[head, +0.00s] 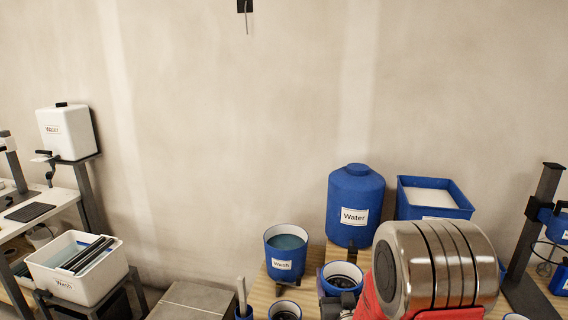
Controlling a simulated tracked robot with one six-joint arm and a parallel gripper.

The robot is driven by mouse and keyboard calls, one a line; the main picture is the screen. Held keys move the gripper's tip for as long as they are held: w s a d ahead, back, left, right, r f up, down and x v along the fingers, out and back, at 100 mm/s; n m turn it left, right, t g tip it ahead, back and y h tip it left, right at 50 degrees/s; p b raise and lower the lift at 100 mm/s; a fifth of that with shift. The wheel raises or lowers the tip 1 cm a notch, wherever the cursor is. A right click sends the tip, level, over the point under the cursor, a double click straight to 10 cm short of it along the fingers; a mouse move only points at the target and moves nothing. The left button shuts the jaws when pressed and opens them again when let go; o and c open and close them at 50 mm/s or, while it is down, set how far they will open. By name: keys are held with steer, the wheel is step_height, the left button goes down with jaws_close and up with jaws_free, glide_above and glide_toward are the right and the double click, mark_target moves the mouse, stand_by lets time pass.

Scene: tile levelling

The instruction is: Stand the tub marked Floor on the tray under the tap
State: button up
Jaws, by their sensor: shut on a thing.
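A white water container (66,132) with a dark tap (45,157) at its lower front stands on a dark stand at the left. A flat dark tray (30,212) lies on the white bench below and left of the tap. A second blue tub with dark contents (285,311) is cut off by the bottom edge. I cannot read Floor on either one. My arm's steel and red part fills the lower right; my gripper is not in view.
A blue Wash tub (286,250), a blue Water drum (355,205) and a blue bin (434,199) share a wooden table (258,296). A white Wash bin (77,268) stands at lower left. A dark upright stand (540,230) rises at right.

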steer(key=shift+s+r, duration=0.4)
steer(key=shift+s, duration=0.3)
steer(key=shift+s+r, duration=0.4)
steer(key=shift+s, duration=0.35)
steer(key=shift+s+r, duration=0.4)
steer(key=shift+s, duration=0.3)
steer(key=shift+r, duration=0.15)
steer(key=shift+r, duration=0.2)
steer(key=shift+s+r, duration=0.1)
steer(key=shift+s, duration=0.2)
steer(key=s+f, duration=0.4)
steer(key=f, duration=0.3)
steer(key=shift+s+f, duration=0.15)
steer(key=shift+s, duration=0.05)
